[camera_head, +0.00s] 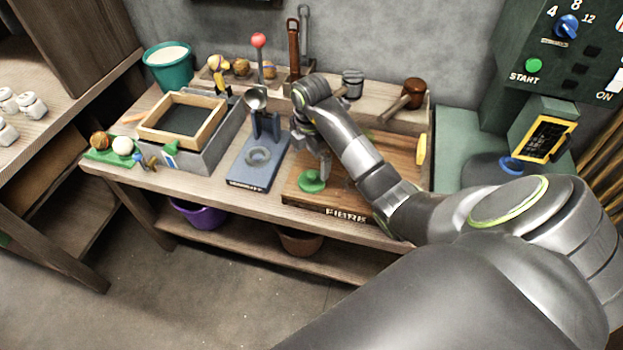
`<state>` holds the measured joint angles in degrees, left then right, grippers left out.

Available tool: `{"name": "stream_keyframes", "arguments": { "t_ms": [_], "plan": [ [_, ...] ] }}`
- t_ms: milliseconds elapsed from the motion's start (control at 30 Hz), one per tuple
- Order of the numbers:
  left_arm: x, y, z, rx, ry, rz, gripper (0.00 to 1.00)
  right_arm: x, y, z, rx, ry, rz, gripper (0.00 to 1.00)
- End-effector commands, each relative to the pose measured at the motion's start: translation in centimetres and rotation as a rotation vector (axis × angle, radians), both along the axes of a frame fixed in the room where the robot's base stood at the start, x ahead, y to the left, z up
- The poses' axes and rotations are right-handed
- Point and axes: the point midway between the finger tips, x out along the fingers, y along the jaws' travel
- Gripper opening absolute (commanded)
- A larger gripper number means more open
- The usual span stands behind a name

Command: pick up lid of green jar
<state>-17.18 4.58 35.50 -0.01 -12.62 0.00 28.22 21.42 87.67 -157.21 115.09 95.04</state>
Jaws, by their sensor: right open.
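A round green lid-like disc (311,183) lies on the brown wooden board marked FIBRE (345,214). No jar body shows clearly beneath it. My right gripper (318,165) points down just above the disc, with its fingers open. One finger partly covers the disc's upper part, so I cannot tell whether they touch. My left gripper is not in view.
A blue stand (258,160) with a ring stands left of the board. Further left is a grey box with a wooden frame (148,133). A mallet (412,92) lies behind the board. A green machine (540,115) stands at the right.

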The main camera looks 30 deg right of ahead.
Motion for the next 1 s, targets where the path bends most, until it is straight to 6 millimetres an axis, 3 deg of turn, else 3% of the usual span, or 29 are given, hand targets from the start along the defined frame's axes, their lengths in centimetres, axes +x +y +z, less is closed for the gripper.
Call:
{"name": "stream_keyframes", "arguments": {
  "t_ms": [33, 133, 267, 500, 833, 1000],
  "plan": [
    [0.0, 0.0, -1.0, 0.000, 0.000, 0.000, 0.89, -0.1, 0.0, -1.5, 0.001, 0.003, 0.000, 0.96],
    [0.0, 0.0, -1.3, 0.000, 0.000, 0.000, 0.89, 0.0, 0.0, -2.2, 0.001, 0.002, 0.000, 0.96],
    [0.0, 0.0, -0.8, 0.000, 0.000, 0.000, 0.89, -0.1, 0.1, -3.0, 0.001, 0.004, -0.001, 0.96],
    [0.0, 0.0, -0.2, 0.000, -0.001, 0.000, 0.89, -0.1, 0.2, -6.6, 0.002, 0.003, -0.001, 0.96],
    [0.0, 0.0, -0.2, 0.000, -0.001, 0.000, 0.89, -0.1, 0.1, -7.4, 0.000, 0.001, 0.000, 0.96],
    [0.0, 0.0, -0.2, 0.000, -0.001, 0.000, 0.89, -0.1, 0.1, -7.4, 0.000, 0.001, 0.000, 0.73]
  ]
}}
